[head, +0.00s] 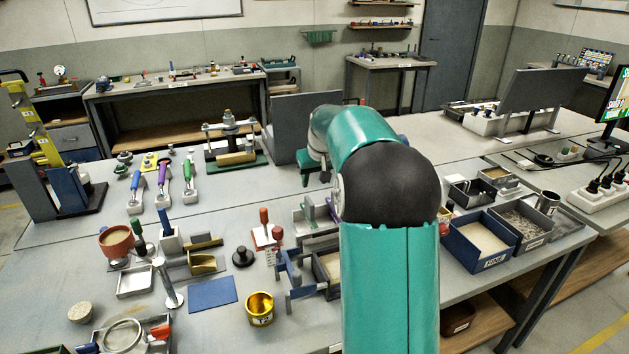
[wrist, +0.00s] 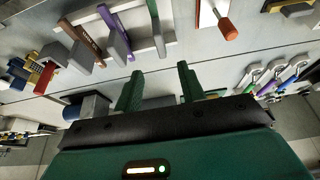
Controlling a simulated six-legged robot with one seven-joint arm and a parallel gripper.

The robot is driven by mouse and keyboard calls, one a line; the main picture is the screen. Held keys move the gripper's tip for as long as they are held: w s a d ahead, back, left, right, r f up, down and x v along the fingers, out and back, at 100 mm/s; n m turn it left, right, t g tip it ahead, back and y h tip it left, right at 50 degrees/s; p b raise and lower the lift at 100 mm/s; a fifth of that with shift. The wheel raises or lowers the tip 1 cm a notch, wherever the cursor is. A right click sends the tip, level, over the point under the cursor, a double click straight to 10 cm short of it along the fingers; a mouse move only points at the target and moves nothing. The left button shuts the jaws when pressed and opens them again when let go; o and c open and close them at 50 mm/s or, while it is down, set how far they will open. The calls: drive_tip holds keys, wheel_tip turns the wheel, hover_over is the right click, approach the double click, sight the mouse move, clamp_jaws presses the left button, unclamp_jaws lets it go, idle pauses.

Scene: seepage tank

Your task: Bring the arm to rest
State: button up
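My teal arm (head: 390,285) rises from the bottom of the head view, bends at a black joint (head: 388,185) and reaches over the workbench (head: 90,250). Its far end turns down near the middle of the bench, and the fingers are largely hidden there. In the wrist view my gripper (wrist: 159,72) shows two green fingers standing apart with a clear gap. Nothing is held between them. Bench and tools lie beyond the fingertips.
Tools, a red cup (head: 117,242), a yellow tin (head: 260,309) and a blue plate (head: 212,294) lie left of my arm. A grey panel (head: 306,122) stands behind the arm's far end.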

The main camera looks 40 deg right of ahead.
drive_tip(key=shift+a, duration=0.1)
drive_tip(key=s+a+r+n, duration=0.1)
drive_tip(key=s+a+r, duration=0.3)
drive_tip(key=s+a, duration=0.45)
drive_tip(key=s+a+r+n, duration=0.1)
drive_tip(key=s+a+r, duration=0.35)
drive_tip(key=a, duration=0.65)
drive_tip(key=s+a+f, duration=0.3)
drive_tip(key=s+a, duration=0.2)
drive_tip(key=s, duration=0.4)
drive_tip(key=s+a+f+n+t+y, duration=0.1)
drive_tip(key=s+a+f, duration=0.1)
drive_tip(key=s+a, duration=0.4)
drive_tip(key=s, duration=0.4)
drive_tip(key=shift+f, duration=0.4)
